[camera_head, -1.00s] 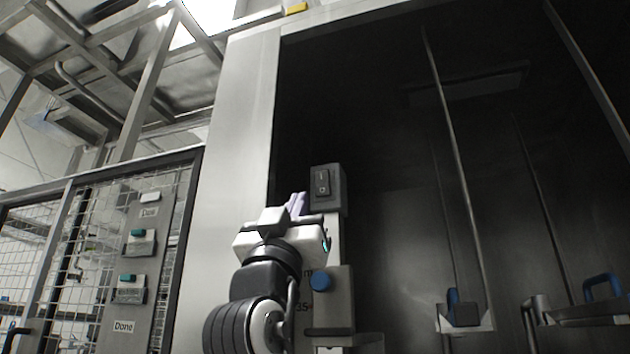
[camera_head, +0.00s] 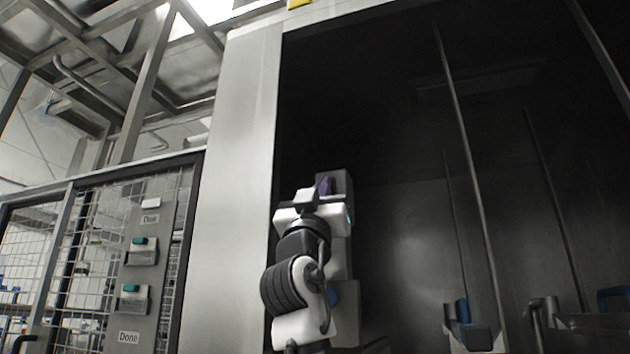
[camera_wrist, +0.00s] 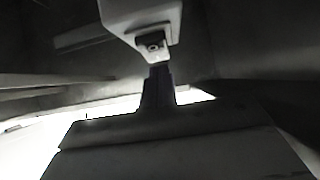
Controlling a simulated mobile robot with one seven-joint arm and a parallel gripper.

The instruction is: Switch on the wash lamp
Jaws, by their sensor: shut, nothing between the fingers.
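The dark switch box (camera_head: 342,186) sits on top of a grey post just inside the dark bay. Its rocker face is hidden behind my gripper in the head view. In the wrist view the box (camera_wrist: 125,15) is at the top, with what looks like its dark rocker (camera_wrist: 152,42) on the near face. My gripper (camera_head: 325,183) is shut and empty, its purple fingers raised in front of the box. In the wrist view the fingertips (camera_wrist: 159,68) end just below the rocker. I cannot tell whether they touch it or which way it is tipped.
A pale wall panel (camera_head: 233,190) stands to the left, then a mesh fence with a button panel (camera_head: 147,255). Brackets with blue parts (camera_head: 465,318) are at lower right.

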